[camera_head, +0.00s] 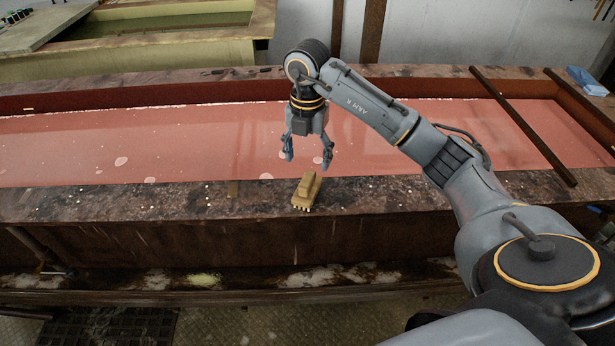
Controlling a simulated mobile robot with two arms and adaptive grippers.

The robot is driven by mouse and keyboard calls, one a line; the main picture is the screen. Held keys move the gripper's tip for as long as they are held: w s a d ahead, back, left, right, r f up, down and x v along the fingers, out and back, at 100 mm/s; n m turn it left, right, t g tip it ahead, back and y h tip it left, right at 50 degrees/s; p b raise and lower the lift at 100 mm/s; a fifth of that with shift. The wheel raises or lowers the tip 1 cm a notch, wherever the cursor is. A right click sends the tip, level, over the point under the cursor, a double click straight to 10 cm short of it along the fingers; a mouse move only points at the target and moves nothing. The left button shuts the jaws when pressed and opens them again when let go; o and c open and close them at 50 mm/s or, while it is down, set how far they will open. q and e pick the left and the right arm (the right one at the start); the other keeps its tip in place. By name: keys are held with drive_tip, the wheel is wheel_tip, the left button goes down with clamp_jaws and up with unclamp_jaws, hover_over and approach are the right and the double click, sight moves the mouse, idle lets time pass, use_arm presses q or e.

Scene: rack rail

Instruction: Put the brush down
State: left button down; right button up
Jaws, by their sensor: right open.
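The brush (307,190) is a small tan block with bristles at its lower edge. It rests on the near stone-like ledge (400,196) of the long trough. My right gripper (307,163) is open and points down, above and slightly behind the brush in the picture. Its two fingers are apart, with nothing between them, and it looks clear of the brush. My left gripper is not in the camera_head view.
The trough holds reddish liquid (120,140) with pale foam spots. Two dark bars (521,123) cross its right end. A blue cloth (587,82) lies at the far right. Another tank (150,45) stands behind. The ledge left of the brush is mostly clear.

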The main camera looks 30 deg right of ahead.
sight(308, 179)
drive_tip(key=shift+r, duration=1.5)
